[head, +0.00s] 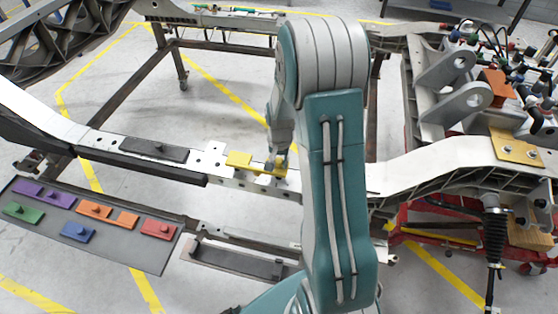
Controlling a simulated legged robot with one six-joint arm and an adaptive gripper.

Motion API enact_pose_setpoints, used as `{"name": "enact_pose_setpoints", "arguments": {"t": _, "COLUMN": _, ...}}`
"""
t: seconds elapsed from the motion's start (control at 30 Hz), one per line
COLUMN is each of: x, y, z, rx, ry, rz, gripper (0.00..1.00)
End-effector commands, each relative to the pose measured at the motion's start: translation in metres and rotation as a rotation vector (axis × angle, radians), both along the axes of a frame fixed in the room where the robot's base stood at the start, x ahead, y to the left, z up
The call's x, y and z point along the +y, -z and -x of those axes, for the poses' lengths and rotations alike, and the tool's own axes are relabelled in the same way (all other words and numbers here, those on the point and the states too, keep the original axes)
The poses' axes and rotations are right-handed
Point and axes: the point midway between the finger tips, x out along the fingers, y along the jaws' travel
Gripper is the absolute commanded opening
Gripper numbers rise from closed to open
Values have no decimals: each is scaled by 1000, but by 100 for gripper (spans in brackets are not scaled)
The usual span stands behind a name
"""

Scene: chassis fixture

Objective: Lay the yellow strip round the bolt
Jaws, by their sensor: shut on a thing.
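The yellow strip (240,160) lies at or just above the top of the light grey chassis rail (215,158), left of my arm. My gripper (277,164) points down at the right end of the strip and is shut on it; the fingertips are small in this view. The bolt cannot be made out for sure; it may be hidden by the strip or my gripper. I cannot tell whether the strip is around a bolt or only beside one.
A dark block (153,150) sits on the rail to the left. A dark mat (130,250) at the lower left holds several coloured pieces, among them a red one (160,229) and a blue one (77,232). Grey brackets (445,68) and hoses stand at the right.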

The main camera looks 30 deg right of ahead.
Motion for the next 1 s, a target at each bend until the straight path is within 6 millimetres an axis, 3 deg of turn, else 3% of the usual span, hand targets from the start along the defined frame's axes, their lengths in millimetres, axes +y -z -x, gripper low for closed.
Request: {"name": "enact_pose_setpoints", "arguments": {"t": 1.0, "x": 0, "y": 26, "z": 0, "rx": 1, "ry": 0, "rz": -1, "gripper": 0}}
